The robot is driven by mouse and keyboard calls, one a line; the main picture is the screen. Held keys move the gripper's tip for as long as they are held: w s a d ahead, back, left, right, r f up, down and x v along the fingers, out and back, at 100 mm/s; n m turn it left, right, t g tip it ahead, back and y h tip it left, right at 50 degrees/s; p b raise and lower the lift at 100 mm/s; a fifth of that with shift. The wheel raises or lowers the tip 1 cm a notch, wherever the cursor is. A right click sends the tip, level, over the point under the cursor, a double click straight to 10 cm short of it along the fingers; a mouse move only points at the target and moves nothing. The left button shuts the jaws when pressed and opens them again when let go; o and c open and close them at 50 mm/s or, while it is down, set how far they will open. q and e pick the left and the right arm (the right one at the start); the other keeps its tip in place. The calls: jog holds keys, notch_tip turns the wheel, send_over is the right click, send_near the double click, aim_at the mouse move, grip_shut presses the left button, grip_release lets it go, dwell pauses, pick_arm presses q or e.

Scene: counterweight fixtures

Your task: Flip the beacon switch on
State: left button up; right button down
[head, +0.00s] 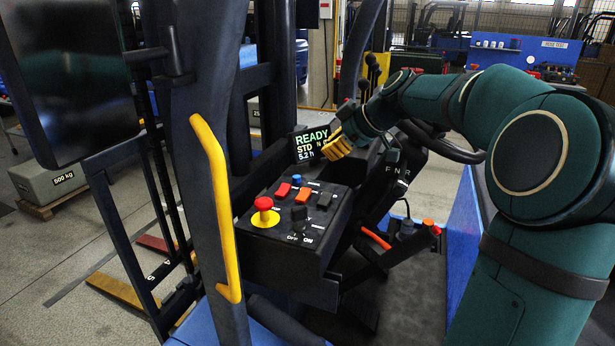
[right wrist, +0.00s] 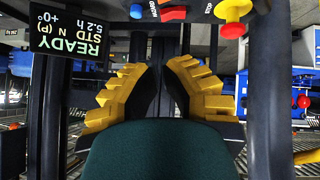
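The black control console (head: 262,252) carries a row of rocker switches: a red one (head: 283,190), an orange one (head: 303,196) and a dark one (head: 323,202). A rotary switch (head: 299,229) near the front edge has OFF and ON marks. My right gripper (head: 334,150) has yellow fingers and hovers behind the switches, beside the display, apart from them. In the right wrist view its fingertips (right wrist: 162,68) come together with nothing visibly held. My left gripper is not in view.
A red mushroom button (head: 264,204) on a yellow base and a blue knob (head: 296,179) sit near the rockers. A READY display (head: 310,145) stands behind them. A yellow grab handle (head: 216,205) on the pillar bounds the left. Levers (head: 407,228) stand to the right.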

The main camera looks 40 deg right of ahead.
jog(key=shift+a, duration=0.1)
send_over(307, 189)
jog(key=f, duration=0.6)
jog(key=shift+s+a+f, duration=0.3)
jog(key=shift+s, duration=0.05)
jog(key=f, duration=0.3)
jog(key=shift+w+d+f, duration=0.15)
jog(key=shift+w+d, duration=0.1)
jog(key=shift+w, duration=0.1)
jog(key=shift+f, duration=0.5)
jog(key=shift+d, duration=0.1)
